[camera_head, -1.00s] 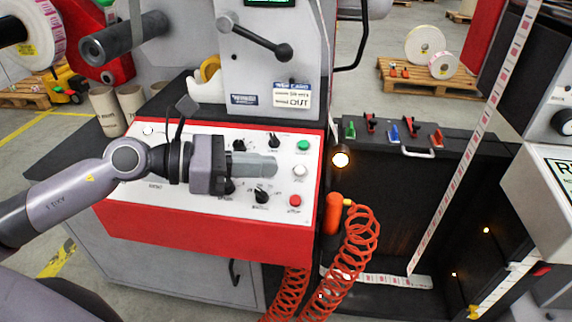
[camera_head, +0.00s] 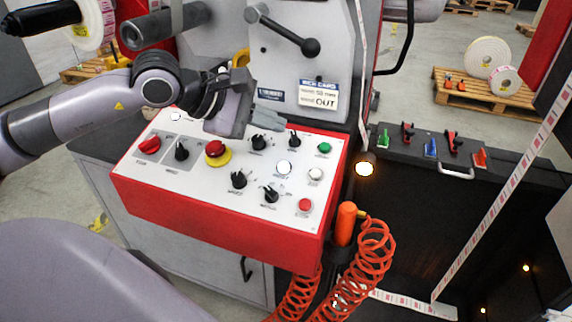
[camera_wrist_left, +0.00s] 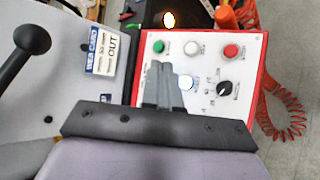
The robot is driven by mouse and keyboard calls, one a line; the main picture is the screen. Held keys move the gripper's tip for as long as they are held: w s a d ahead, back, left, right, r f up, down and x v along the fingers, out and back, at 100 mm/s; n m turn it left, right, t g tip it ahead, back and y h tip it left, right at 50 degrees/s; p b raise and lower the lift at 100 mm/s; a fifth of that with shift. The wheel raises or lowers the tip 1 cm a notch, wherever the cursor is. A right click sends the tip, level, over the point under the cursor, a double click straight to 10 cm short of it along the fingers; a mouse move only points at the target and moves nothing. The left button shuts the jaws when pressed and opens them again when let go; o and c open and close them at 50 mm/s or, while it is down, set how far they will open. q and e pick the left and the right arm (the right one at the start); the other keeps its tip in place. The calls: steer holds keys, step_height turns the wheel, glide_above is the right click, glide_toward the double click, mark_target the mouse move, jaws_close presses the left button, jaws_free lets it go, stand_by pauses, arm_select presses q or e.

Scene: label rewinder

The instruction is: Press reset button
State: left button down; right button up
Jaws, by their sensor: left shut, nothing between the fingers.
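The red-edged control panel (camera_head: 215,222) carries several buttons and knobs: a green button (camera_head: 324,147), a white button (camera_head: 315,174), a red button (camera_head: 305,204) and a bluish-white lit button (camera_head: 284,168). The labels are too small to read, so I cannot tell which is reset. My left gripper (camera_head: 276,120) is shut and empty, above the panel's back edge, its fingers pointing right. In the left wrist view its fingertips (camera_wrist_left: 163,70) appear just below the green button (camera_wrist_left: 158,46), beside the lit button (camera_wrist_left: 186,82), which they partly cover. My right gripper is not in view.
A red mushroom button on a yellow collar (camera_head: 216,152) and several black knobs (camera_head: 239,180) share the panel. A lever (camera_head: 290,38) stands out behind it. An orange coiled hose (camera_head: 370,260) hangs at the panel's right. A lamp (camera_head: 364,168) glows nearby.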

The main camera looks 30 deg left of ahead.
arm_select(q)
steer(key=b, duration=0.4)
glide_above(284, 167)
steer(key=s, duration=0.2)
steer(key=f, duration=0.7)
steer(key=shift+a+f, duration=0.2)
steer(key=shift+f, duration=0.05)
steer(key=shift+w+f+b, duration=0.15)
steer(key=shift+f+b, duration=0.2)
steer(key=shift+f, duration=0.15)
steer(key=shift+a, duration=0.1)
steer(key=shift+f, duration=0.1)
stand_by(0.6)
steer(key=shift+w+f+b, duration=0.15)
steer(key=shift+f+b, duration=0.15)
steer(key=shift+b, duration=0.3)
